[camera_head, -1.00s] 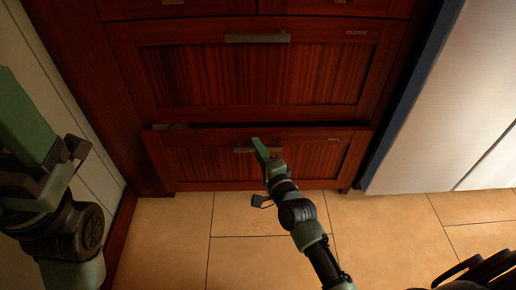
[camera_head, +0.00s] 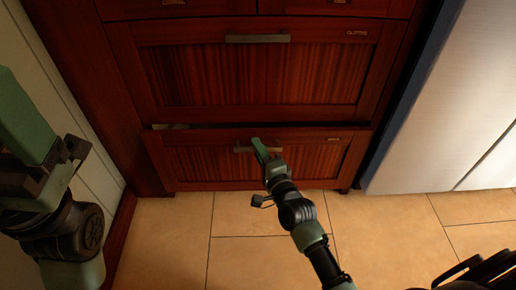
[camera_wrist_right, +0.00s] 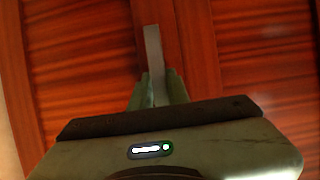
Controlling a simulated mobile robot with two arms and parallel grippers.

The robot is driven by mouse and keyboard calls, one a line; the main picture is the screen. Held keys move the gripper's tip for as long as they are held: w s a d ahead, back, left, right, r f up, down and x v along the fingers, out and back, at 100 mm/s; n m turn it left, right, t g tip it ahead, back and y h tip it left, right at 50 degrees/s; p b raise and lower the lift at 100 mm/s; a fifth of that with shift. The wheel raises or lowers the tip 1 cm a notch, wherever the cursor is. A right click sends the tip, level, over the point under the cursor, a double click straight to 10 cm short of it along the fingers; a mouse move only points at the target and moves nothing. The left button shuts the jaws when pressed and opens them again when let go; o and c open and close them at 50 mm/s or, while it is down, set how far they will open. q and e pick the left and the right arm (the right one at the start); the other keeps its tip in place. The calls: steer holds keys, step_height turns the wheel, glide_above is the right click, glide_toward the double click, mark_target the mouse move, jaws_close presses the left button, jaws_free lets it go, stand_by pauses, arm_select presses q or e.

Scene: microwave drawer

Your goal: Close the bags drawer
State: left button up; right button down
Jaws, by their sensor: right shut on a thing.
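The bottom drawer (camera_head: 205,163) of the dark red wooden cabinet stands slightly open in the head view, with a dark gap along its top edge. Its small label (camera_head: 333,139) is too small to read. My right gripper (camera_head: 260,150) is at the middle of this drawer, shut on its grey bar handle (camera_head: 239,150). In the right wrist view the fingers (camera_wrist_right: 158,88) close around the handle (camera_wrist_right: 153,52). The inside of the drawer is mostly hidden. My left arm is at the left edge, and its gripper does not show.
A larger drawer (camera_head: 200,80) above is shut, with its own bar handle (camera_head: 257,38). A pale appliance (camera_head: 450,110) stands to the right, and a pale panelled wall (camera_head: 60,90) is at the left.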

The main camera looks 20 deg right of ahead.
steer(key=w, duration=0.2)
steer(key=w+d, duration=0.1)
steer(key=w, duration=0.1)
steer(key=shift+d, duration=0.15)
steer(key=c, duration=1.4)
jaws_free()
steer(key=shift+o, duration=0.2)
steer(key=shift+r, duration=0.1)
steer(key=shift+r, duration=0.15)
